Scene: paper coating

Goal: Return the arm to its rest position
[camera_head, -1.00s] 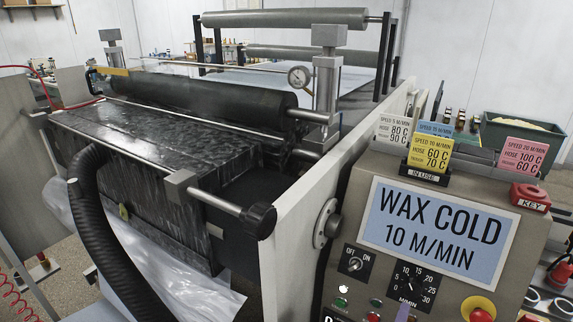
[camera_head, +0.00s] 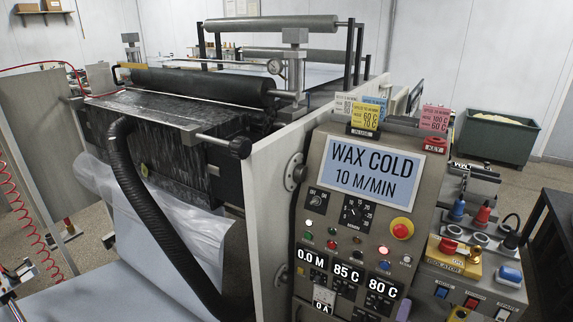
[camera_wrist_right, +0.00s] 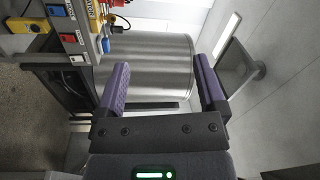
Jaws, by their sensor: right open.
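In the right wrist view my right gripper (camera_wrist_right: 161,75) is open, its two purple-padded fingers apart with nothing between them. A large shiny metal cylinder (camera_wrist_right: 145,65) stands behind the fingers; I cannot tell whether there is contact. My left gripper is not in the head view. The coating machine's control panel (camera_head: 330,205) stands at centre right, with a display (camera_head: 374,168) reading "WAX COLD 10 M/MIN". Lower readouts show 0.0 M, 85 C and 80 C.
A black hose (camera_head: 135,205) curves down the machine's front. A side box with switches (camera_head: 470,275) stands at right, also in the wrist view (camera_wrist_right: 75,40). A green bin (camera_head: 495,138) stands on the floor behind. Open floor (camera_head: 540,180) shows at right.

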